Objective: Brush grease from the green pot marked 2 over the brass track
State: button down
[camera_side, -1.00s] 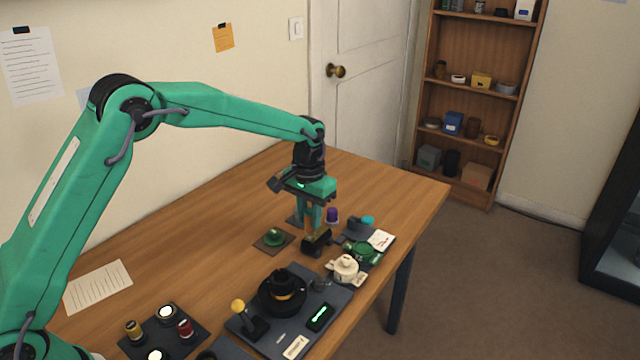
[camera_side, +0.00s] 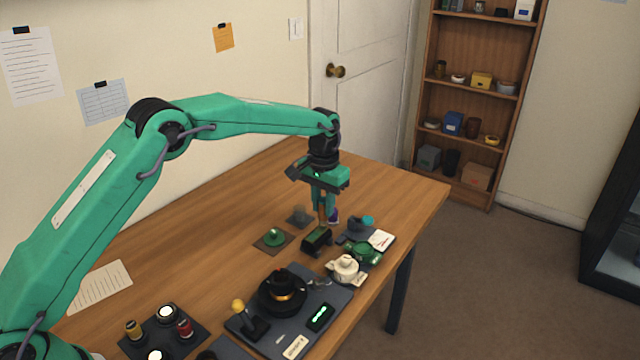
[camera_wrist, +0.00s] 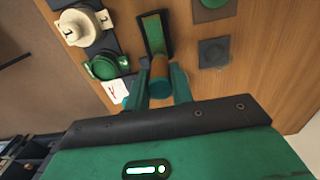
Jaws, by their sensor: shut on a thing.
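The green pot (camera_side: 362,252) sits on the right of the table; it also shows at left in the wrist view (camera_wrist: 104,67). I cannot clearly read its number. The brass track (camera_side: 284,297) is a golden band in a black round part on the grey tray. My gripper (camera_side: 324,206) is shut on a brown-orange cylinder, apparently the brush handle (camera_wrist: 159,67), above the far part of the table. The bristle end is hidden. A black holder with a green inside (camera_side: 317,238) stands in front of the gripper; the wrist view also shows it (camera_wrist: 155,32).
A cream pot (camera_side: 346,267) stands in front of the green pot, near a white card (camera_side: 381,240). A green dome (camera_side: 274,237) on a brown mat lies left of the holder. A yellow-knobbed lever (camera_side: 239,306) rises from the tray.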

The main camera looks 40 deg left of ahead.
jog(key=shift+w, duration=0.45)
jog(key=shift+w+r, duration=0.1)
jog(key=shift+r, duration=3.9)
jog(key=shift+f, duration=0.15)
